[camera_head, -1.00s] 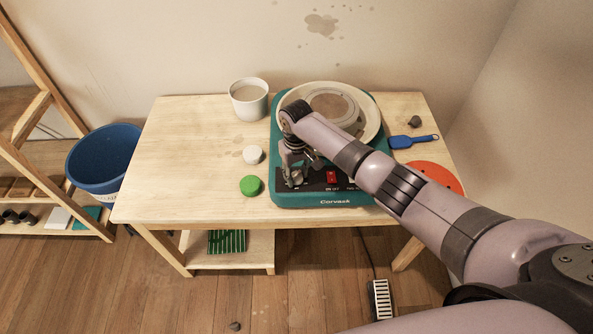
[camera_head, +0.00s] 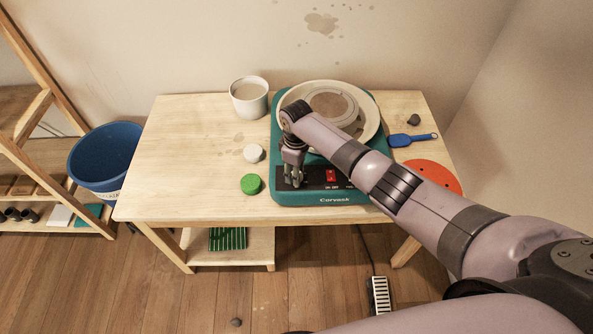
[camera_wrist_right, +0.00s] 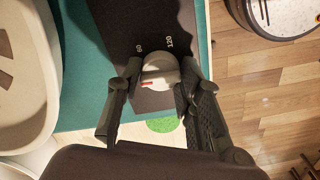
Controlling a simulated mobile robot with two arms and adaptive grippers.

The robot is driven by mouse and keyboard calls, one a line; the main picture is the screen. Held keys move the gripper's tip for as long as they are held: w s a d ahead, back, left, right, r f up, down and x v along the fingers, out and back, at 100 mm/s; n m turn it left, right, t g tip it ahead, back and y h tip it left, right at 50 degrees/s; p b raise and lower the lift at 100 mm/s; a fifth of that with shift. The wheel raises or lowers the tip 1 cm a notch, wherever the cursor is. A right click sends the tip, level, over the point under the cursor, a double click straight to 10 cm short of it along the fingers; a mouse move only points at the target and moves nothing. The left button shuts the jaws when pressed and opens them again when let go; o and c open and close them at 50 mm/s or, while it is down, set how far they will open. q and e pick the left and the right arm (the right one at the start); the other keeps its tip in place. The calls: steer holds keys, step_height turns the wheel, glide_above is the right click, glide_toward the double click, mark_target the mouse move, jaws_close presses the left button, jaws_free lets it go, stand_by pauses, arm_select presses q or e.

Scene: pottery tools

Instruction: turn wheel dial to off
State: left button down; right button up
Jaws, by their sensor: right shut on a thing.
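The teal pottery wheel (camera_head: 281,192) stands on the wooden table, with a black control panel (camera_head: 316,178) along its front. My right gripper (camera_head: 292,182) reaches down to the left end of that panel. In the right wrist view the light grey dial (camera_wrist_right: 160,70) with a red mark sits between the fingers of my right gripper (camera_wrist_right: 157,88), which are shut on it. The numbers 60 and 120 show on the panel beyond it. In the head view the gripper hides the dial. My left gripper is not in view.
A white cup (camera_head: 249,101), a white lump (camera_head: 253,153) and a green round piece (camera_head: 251,184) stand left of the wheel. A blue tool (camera_head: 412,138) and an orange disc (camera_head: 434,176) lie to the right. The table's left part is clear.

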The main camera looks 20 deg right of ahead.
steer(key=shift+a, duration=0.1)
stand_by(0.4)
steer(key=o, duration=1.2)
steer(key=shift+r, duration=0.15)
step_height(320, 180, up, 12)
steer(key=shift+f, duration=0.1)
